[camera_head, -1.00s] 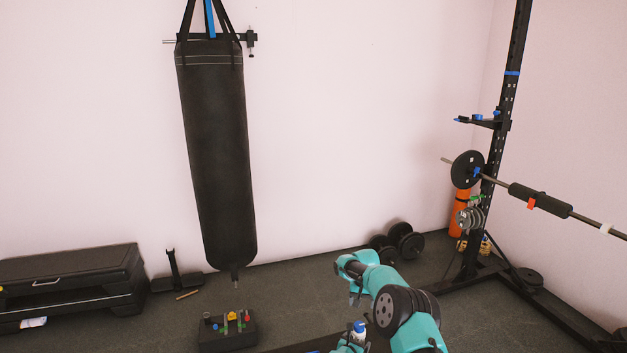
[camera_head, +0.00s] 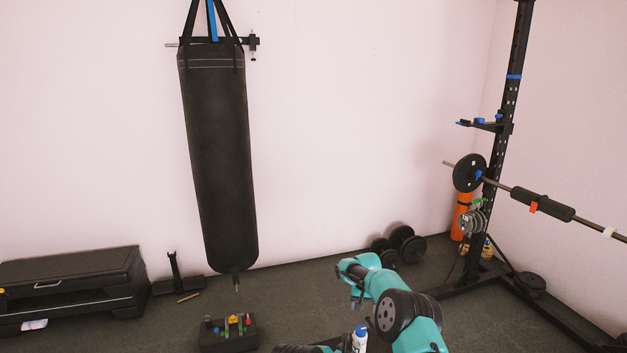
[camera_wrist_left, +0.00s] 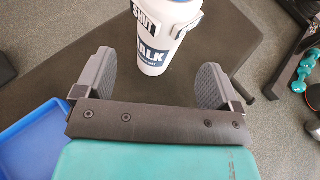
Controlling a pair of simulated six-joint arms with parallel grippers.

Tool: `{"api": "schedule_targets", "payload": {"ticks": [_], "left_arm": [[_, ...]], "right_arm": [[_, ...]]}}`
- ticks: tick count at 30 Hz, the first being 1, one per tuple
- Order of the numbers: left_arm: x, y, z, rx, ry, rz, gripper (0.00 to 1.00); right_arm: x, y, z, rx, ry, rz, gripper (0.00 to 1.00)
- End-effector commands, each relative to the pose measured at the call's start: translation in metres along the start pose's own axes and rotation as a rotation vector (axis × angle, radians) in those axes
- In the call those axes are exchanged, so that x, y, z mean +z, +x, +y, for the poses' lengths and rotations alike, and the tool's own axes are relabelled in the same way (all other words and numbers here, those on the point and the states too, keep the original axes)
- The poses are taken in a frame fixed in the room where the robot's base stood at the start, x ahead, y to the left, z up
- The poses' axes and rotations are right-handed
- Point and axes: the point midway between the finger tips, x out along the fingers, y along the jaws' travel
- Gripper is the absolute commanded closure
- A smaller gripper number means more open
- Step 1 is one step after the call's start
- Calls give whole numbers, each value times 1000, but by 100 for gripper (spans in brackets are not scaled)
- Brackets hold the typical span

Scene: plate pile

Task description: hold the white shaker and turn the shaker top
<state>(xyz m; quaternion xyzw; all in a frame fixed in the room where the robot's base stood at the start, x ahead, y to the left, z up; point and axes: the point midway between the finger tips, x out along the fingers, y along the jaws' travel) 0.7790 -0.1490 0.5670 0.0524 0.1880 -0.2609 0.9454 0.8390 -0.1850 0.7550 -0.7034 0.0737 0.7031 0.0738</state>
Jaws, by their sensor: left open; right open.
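The white shaker (camera_wrist_left: 160,35) with dark lettering stands on a dark surface in the left wrist view. It is between and just ahead of my left gripper's (camera_wrist_left: 157,75) two open fingers, with gaps on both sides. The blue shaker top (camera_wrist_left: 181,1) is mostly cut off there. In the head view the white shaker (camera_head: 360,343) and its blue top (camera_head: 361,330) show at the bottom edge. My left gripper is only partly visible there, left of the shaker. My right gripper (camera_head: 357,302) is open and empty, above the shaker.
The dark bench surface (camera_wrist_left: 120,115) lies under the shaker. A blue tray (camera_wrist_left: 25,140) is at the left in the left wrist view, and teal dumbbells (camera_wrist_left: 305,72) are at the right. A black box with coloured knobs (camera_head: 228,335) and a punching bag (camera_head: 215,150) are further left.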

Motion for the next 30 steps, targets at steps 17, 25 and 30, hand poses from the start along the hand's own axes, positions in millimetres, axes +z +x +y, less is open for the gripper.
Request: {"api": "schedule_targets", "payload": {"ticks": [17,25,30], "left_arm": [[0,-57,0,0,-1,2,12],[0,-62,0,0,0,1,12],[0,-61,0,0,0,1,12]], "right_arm": [[0,0,0,0,0,0,30],[0,0,0,0,0,0,30],[0,0,0,0,0,0,30]]}}
